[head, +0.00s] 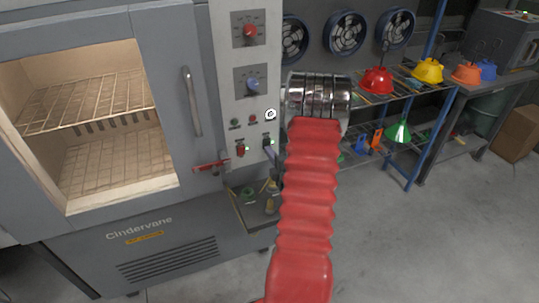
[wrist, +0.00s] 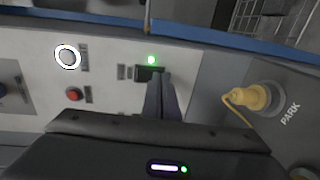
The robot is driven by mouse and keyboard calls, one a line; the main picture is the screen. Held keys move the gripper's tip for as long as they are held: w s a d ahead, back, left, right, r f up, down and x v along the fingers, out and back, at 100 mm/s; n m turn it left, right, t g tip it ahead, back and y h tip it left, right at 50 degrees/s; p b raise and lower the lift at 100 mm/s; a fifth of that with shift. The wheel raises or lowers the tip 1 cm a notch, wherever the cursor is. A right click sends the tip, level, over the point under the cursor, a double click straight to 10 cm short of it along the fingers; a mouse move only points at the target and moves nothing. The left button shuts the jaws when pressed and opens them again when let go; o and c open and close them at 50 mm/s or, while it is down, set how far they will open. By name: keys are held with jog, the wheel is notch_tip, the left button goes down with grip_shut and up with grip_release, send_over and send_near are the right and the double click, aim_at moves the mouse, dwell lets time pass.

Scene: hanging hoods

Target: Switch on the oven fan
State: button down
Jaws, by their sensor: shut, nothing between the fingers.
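The grey oven (head: 160,240) stands at left, with a pale control panel (head: 245,80) on its right side. The panel carries a red knob (head: 250,31), a blue knob (head: 253,85), small buttons and two low switches. A dark rocker switch (wrist: 148,74) shows in the wrist view, with a lit green lamp (wrist: 151,60) beside it. My gripper (wrist: 163,78) is shut and empty, its fingertips at this switch and partly covering it. I cannot tell whether they touch, and the switch label is unreadable. In the head view my gripper (head: 272,151) is at the panel's lower right, mostly hidden by my arm.
A yellow plug-like part (wrist: 250,97) sits beside the word PARK in the wrist view. Round wall fans (head: 346,33) and shelves with coloured hoods (head: 376,81) stand behind.

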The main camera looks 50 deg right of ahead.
jog(key=s+a+f, duration=0.2)
jog(key=s+a, duration=0.5)
jog(key=s, duration=0.5)
dwell(0.3)
